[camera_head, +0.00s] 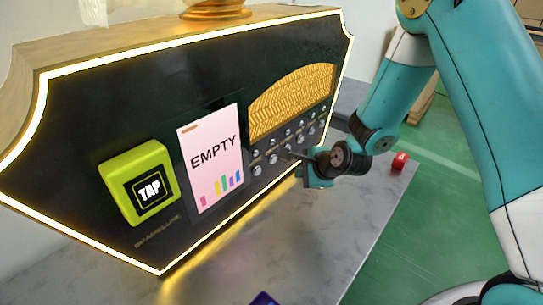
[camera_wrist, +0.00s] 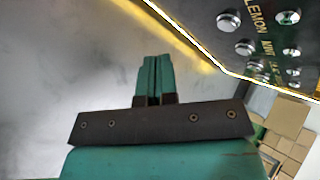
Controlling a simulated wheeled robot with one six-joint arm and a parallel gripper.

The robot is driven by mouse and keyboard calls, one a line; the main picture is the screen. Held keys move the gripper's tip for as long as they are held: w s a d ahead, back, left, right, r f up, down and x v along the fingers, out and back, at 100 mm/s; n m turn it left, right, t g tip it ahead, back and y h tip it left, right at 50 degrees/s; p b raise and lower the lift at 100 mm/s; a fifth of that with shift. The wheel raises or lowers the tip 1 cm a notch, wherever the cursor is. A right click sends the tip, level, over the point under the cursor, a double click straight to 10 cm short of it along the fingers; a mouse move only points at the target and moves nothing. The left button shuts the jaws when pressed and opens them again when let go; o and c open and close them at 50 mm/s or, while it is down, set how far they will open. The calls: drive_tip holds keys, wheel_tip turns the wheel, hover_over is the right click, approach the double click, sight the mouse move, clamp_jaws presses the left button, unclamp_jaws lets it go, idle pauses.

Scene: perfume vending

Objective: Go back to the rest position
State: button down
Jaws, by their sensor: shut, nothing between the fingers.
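My gripper (camera_wrist: 153,78) shows in the wrist view with its two teal fingers pressed together and nothing between them. In the head view my gripper's fingers are hard to make out; the end of my arm is close to the button rows on the right of the dark vending panel (camera_head: 85,115). Several round silver buttons (camera_head: 273,158) sit below a gold patterned arch. In the wrist view the buttons (camera_wrist: 244,47) lie up and right of my fingers, with a label reading LEMON.
A yellow-green TAP box (camera_head: 126,185) and a pink EMPTY screen (camera_head: 201,188) are on the panel's left. A grey marble table (camera_head: 310,250) lies below. A small red object (camera_head: 400,161) stands by its right edge. Green floor (camera_head: 445,165) lies beyond.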

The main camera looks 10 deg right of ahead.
drive_tip(key=s+a+r+n+g+y, duration=0.25)
drive_tip(key=s+a+r+n, duration=0.35)
drive_tip(key=s+r+n, duration=0.5)
drive_tip(key=s+r+n+g+h, duration=0.1)
drive_tip(key=s+r+n+g, duration=0.2)
drive_tip(key=s+r+n, duration=0.35)
drive_tip(key=s+r+n+g+h, duration=0.15)
drive_tip(key=s+r+n, duration=0.25)
drive_tip(key=s+n, duration=0.55)
wheel_tip(320, 180, up, 14)
drive_tip(key=s+m+g+p, duration=0.1)
drive_tip(key=s+p, duration=0.1)
drive_tip(key=p, duration=1.2)
drive_tip(key=shift+s+a+y, duration=0.15)
drive_tip(key=shift+s+y, duration=0.05)
drive_tip(key=shift+y, duration=0.1)
